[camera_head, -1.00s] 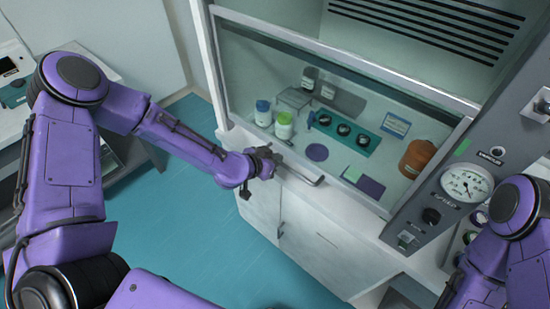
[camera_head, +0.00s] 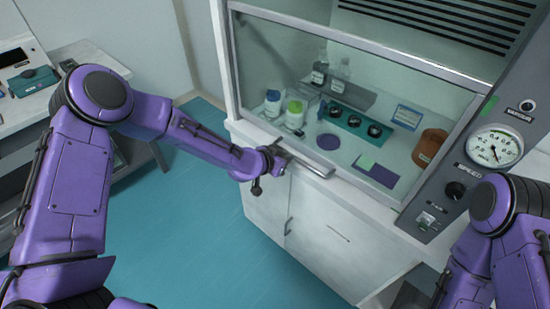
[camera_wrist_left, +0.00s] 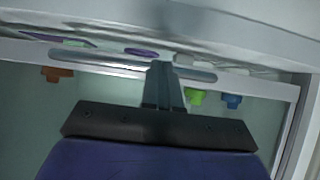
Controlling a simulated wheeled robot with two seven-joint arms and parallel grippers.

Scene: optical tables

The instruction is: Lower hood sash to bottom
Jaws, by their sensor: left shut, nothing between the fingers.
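The hood sash (camera_head: 285,55) is a clear pane in a pale metal frame across the front of the fume hood. Its lower edge lies close to the front sill; whether it touches cannot be told. A horizontal bar handle (camera_head: 313,167) runs along the bottom of the sash. My left gripper (camera_head: 274,158) is shut and empty at the handle's left end in the head view. In the left wrist view its fingertips (camera_wrist_left: 161,70) overlap the handle (camera_wrist_left: 95,60); exact contact is unclear. My right arm shows at the right, its gripper out of view.
Behind the glass stand bottles, a green-capped jar (camera_head: 294,115), a teal rack (camera_head: 355,121) and an orange-brown container (camera_head: 429,146). A control panel with a gauge (camera_head: 494,148) is at the right. White cabinets (camera_head: 320,235) are below; the teal floor (camera_head: 195,235) is clear.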

